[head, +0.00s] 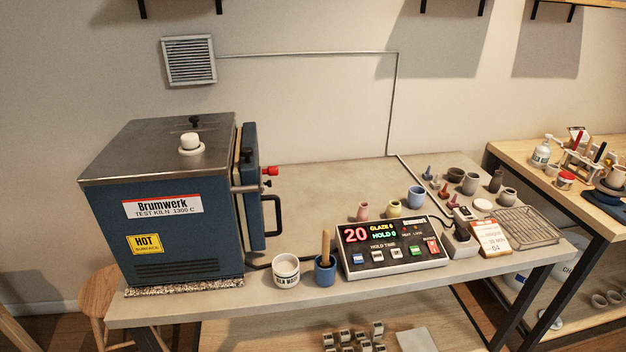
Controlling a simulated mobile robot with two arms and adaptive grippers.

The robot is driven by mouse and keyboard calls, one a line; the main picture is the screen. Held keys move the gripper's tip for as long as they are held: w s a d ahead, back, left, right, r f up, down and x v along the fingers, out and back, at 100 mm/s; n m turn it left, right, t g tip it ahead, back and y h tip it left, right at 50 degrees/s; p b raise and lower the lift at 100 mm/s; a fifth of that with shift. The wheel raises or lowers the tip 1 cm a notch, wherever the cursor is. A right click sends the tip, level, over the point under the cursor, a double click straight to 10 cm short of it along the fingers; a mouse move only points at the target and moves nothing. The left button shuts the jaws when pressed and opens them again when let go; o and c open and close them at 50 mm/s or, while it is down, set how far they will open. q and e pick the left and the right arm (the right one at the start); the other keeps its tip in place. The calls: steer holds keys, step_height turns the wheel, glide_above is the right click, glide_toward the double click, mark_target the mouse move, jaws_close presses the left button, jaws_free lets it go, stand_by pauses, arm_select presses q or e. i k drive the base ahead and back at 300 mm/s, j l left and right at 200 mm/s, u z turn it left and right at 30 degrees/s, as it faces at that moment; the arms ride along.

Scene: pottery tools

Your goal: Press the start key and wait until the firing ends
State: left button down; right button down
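The kiln (180,235), a blue box with a metal top, a "Brumwerk" label and a yellow "HOT" sign, stands at the table's left. Its door (254,190) with a black handle is on its right side; I cannot tell whether it is fully shut. The controller (392,264) lies on the table to its right. Its display (368,233) reads a red "20", a yellow "GLAZE" line and a green "HOLD 0". Neither gripper is in view.
A white jar (286,271) and a blue pot (325,270) with a wooden handle stand left of the controller. Small coloured cups stand behind it. A wire rack (528,227) lies at the right. The table's middle back is clear.

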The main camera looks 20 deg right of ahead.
mark_target(415, 252)
steer(key=z, duration=1.25)
